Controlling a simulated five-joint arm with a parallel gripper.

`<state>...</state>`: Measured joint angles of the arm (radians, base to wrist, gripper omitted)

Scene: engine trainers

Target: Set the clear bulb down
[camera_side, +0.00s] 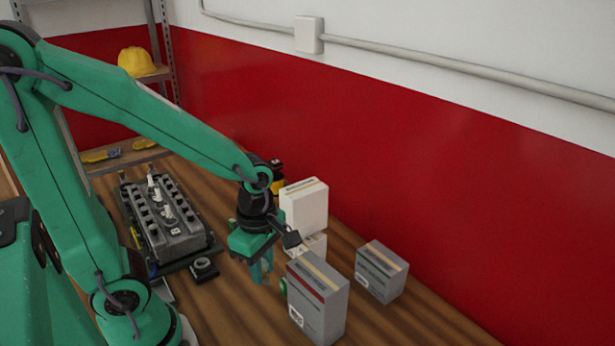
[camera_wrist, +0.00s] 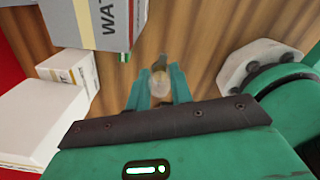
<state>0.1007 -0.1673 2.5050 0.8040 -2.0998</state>
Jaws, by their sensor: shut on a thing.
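My gripper (camera_side: 262,268) hangs over the wooden table in the side view, left of the grey box with a red stripe. In the wrist view my gripper (camera_wrist: 160,92) is shut on the clear bulb (camera_wrist: 160,84), which shows as a small pale rounded shape between the two green fingers. The bulb's lower part and its exact height above the table cannot be told. In the side view the bulb is too small or hidden to make out.
A grey box (camera_side: 318,305), a smaller grey box (camera_side: 381,272) and a white box (camera_side: 304,207) stand right of my gripper. An engine block (camera_side: 170,225) stands to the left, with a small black block (camera_side: 204,269) beside it. Bare table (camera_side: 235,310) lies in front.

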